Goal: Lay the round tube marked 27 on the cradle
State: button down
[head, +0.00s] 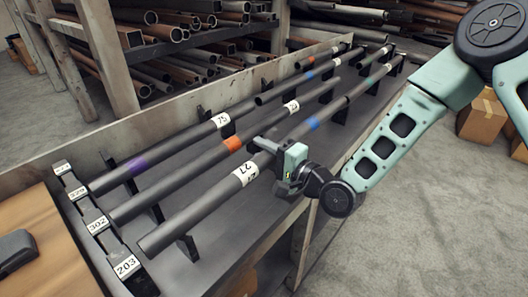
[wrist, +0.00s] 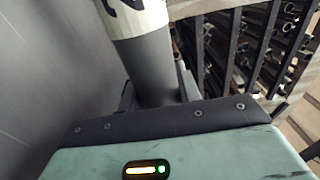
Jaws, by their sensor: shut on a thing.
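The round tube marked 27 (head: 212,198) is a dark grey pipe with a white label, running diagonally along the front row in the head view. My gripper (head: 277,160) is shut on it, just right of the label. The cradle has dark upright supports (head: 187,249) under the tube line. I cannot tell whether the tube touches them or hangs slightly above. Its near end lies close to the block labelled 203 (head: 126,266).
A tube marked 75 (head: 190,135) and one with an orange band (head: 190,166) lie parallel behind. A blue band (head: 312,123) shows on pipe beyond my gripper. A pipe-filled rack (head: 190,60) stands behind the bench's raised back edge.

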jog(key=shift+f+b, duration=0.45)
jog(key=shift+f, duration=0.05)
dwell(0.4)
jog(key=c, duration=0.9)
grip_release()
jog(key=shift+f, duration=0.1)
jog(key=shift+s, duration=0.1)
jog(key=p+v, duration=0.5)
jog(key=v, duration=1.2)
jog(key=shift+d+p, duration=0.2)
jog(key=shift+p, duration=0.15)
